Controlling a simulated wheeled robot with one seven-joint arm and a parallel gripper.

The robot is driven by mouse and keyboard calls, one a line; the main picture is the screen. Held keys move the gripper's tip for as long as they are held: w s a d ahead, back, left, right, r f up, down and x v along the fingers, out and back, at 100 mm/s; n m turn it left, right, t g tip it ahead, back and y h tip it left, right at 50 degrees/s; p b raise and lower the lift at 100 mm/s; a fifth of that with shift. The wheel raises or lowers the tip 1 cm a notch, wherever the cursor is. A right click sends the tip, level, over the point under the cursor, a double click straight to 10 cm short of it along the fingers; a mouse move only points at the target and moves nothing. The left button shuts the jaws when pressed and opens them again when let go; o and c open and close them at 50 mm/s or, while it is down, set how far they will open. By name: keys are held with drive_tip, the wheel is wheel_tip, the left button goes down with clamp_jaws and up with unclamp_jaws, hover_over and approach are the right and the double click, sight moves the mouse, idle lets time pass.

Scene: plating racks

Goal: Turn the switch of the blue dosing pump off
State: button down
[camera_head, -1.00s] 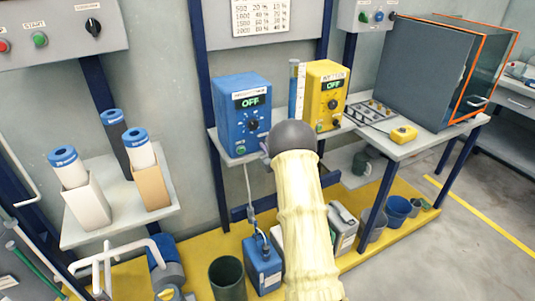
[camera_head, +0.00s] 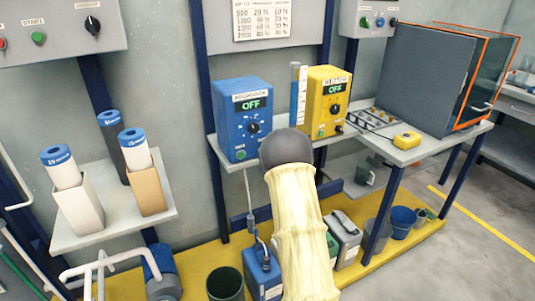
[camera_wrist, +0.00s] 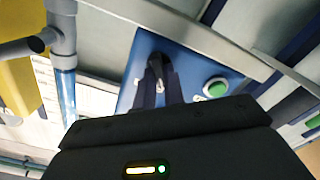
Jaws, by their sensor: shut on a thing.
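The blue dosing pump (camera_head: 240,105) stands on the shelf in the head view. Its display (camera_head: 253,103) reads OFF. A round black dial (camera_head: 253,127) and a green button (camera_head: 240,154) show on its front. In the wrist view the pump's blue face (camera_wrist: 185,68) appears upside down, with the green button (camera_wrist: 215,87) right of my gripper (camera_wrist: 160,88). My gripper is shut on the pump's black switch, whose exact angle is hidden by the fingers.
A clear tube (camera_head: 297,95) and a yellow pump (camera_head: 325,100), also reading OFF, stand close to the right. A grey cabinet (camera_head: 425,75) is farther right. A small shelf (camera_head: 110,215) with blue-capped cartridges is at the left. Buckets and canisters stand on the yellow platform below.

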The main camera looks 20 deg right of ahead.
drive_tip(key=c, duration=1.5)
unclamp_jaws()
drive_tip(key=s, duration=1.7)
drive_tip(key=shift+s+d, duration=0.2)
drive_tip(key=shift+d, duration=0.1)
